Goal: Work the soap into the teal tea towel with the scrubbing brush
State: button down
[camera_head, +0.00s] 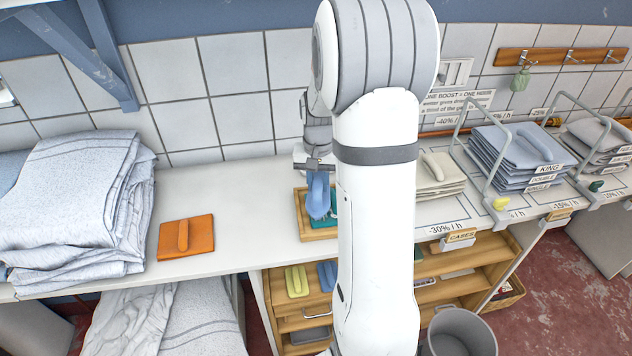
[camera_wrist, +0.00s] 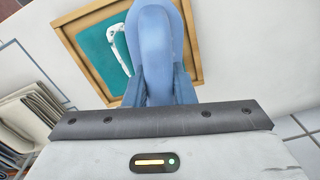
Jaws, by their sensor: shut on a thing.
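The teal tea towel (camera_wrist: 95,50) lies in a shallow wooden tray (camera_wrist: 77,58). A looping white streak of soap (camera_wrist: 118,48) shows on it. My gripper (camera_wrist: 158,88) is shut on the blue scrubbing brush (camera_wrist: 160,45), with a finger on each side of it. In the head view the brush (camera_head: 317,195) hangs from my gripper (camera_head: 316,170) over the tray (camera_head: 302,215). A little of the teal towel (camera_head: 334,203) shows there beside my arm. The brush hides part of the towel, and I cannot tell whether it touches it.
An orange folded cloth (camera_head: 200,241) lies on the counter (camera_head: 205,190), with bare counter around it. A tall grey-white linen pile (camera_head: 75,205) stands at the left. Folded stacks (camera_head: 515,150) and wire dividers (camera_head: 486,165) stand at the right. Open wooden shelves (camera_head: 285,322) are below.

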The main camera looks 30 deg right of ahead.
jog(key=shift+s+f, duration=0.1)
dwell(0.3)
jog(key=shift+d+r+p, duration=0.15)
jog(key=shift+r+p, duration=0.4)
jog(key=shift+r, duration=0.1)
jog(key=shift+r+p, duration=1.9)
jog(key=shift+r, duration=1)
